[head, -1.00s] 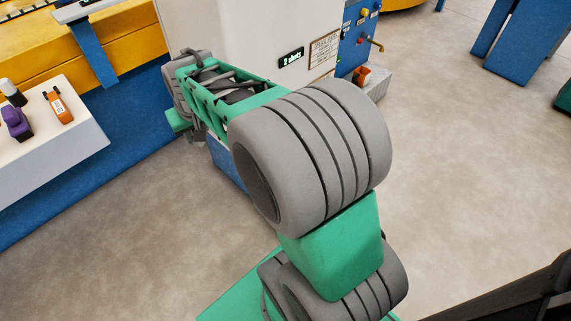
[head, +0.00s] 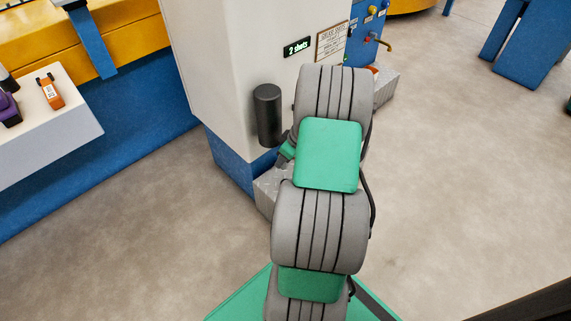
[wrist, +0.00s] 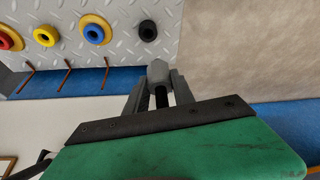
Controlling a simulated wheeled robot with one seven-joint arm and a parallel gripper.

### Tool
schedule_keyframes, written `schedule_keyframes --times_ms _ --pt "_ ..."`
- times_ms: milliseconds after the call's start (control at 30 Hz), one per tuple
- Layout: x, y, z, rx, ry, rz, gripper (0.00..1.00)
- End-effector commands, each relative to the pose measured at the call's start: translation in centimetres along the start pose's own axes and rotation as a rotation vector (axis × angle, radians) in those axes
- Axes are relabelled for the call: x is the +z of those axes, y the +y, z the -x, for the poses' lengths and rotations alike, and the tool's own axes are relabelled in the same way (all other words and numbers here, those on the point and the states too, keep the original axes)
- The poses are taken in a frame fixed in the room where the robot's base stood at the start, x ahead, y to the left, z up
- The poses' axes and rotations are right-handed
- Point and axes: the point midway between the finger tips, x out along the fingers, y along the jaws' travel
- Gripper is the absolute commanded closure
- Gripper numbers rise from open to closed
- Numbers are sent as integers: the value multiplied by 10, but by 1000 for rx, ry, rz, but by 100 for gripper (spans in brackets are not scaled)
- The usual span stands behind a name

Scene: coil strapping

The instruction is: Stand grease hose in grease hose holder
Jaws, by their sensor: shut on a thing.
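In the head view a dark upright cylinder (head: 267,115), which looks like the grease hose holder, is fixed to the white cabinet's side. My gripper (head: 283,158) is mostly hidden behind my arm, just below and to the right of this cylinder. In the wrist view my gripper (wrist: 160,80) is shut on a slim black piece with a blunt grey end, seemingly the grease hose (wrist: 161,98). The held piece is apart from the cylinder, as far as I can see. Most of the hose is hidden. A short black round part (wrist: 148,30) shows beyond the fingertips; I cannot tell what it is.
The white cabinet (head: 225,60) has a "2 shots" display (head: 297,47) and a sign (head: 331,40). A tread-plate step (head: 265,192) lies at its base; coloured rings (wrist: 95,33) show over tread plate in the wrist view. Floor at right is free.

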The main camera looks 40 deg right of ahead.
Motion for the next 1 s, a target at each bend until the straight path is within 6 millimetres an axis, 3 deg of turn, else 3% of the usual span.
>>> schedule_keyframes --times_ms 100,267,700,1000 --pt "8 10 -17 -87 0 206 100" --pt "10 13 -23 -151 0 368 100" --pt "14 14 -22 -157 4 382 100" --pt "25 13 -51 -158 3 383 100"
